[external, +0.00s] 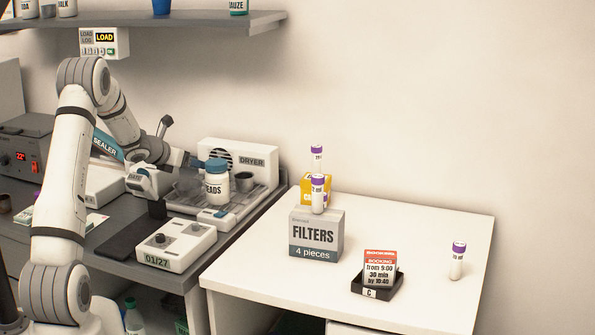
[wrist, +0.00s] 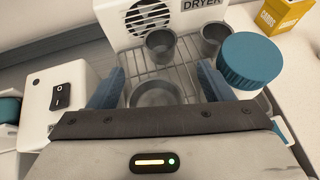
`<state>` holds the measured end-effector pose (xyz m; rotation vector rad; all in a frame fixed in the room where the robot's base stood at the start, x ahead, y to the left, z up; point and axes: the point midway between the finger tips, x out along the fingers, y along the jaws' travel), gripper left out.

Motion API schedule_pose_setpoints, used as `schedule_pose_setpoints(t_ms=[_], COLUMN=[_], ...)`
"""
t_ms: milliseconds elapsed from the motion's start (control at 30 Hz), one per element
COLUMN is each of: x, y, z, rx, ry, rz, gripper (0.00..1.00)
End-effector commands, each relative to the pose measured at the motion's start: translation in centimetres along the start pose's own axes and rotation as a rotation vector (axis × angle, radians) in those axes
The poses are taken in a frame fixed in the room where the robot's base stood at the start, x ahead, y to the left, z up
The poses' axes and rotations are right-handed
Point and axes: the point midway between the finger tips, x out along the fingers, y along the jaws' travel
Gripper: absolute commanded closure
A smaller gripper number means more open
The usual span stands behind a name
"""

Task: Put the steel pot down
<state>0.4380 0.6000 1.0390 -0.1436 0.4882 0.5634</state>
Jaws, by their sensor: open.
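Three round grey metal vessels stand on the dryer's wire rack in the wrist view. The nearest steel pot (wrist: 155,92) shows between my gripper's (wrist: 160,88) two blue fingers, its near part hidden by the gripper body. Two more steel cups (wrist: 160,46) (wrist: 212,40) stand farther back near the dryer (wrist: 148,15). I cannot tell which is the named pot. My gripper is open, with a finger on either side of the nearest pot; contact is not clear. In the external view my gripper (external: 192,162) is over the rack, and one steel cup (external: 244,182) shows.
A white BEADS jar with a blue lid (external: 216,180) stands close to my gripper's right; its lid (wrist: 250,60) fills the wrist view's right side. A switch box (wrist: 62,100) is at left. The white table (external: 420,235) holds a FILTERS box (external: 316,233) and a booking card.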

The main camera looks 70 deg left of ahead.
Motion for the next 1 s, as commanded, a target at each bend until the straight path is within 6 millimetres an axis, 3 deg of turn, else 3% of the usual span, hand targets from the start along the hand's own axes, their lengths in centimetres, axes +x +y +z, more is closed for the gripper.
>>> schedule_pose_setpoints(t_ms=[567, 667, 1000], x=[-0.5, -1.2, -5.8], y=[0.0, 0.0, 0.0], z=[0.2, 1.6, 9.8], rx=[0.001, 0.004, 0.007], ry=[-0.001, -0.004, -0.005], rz=[0.000, 0.000, 0.002], gripper=[0.27, 0.27, 0.27])
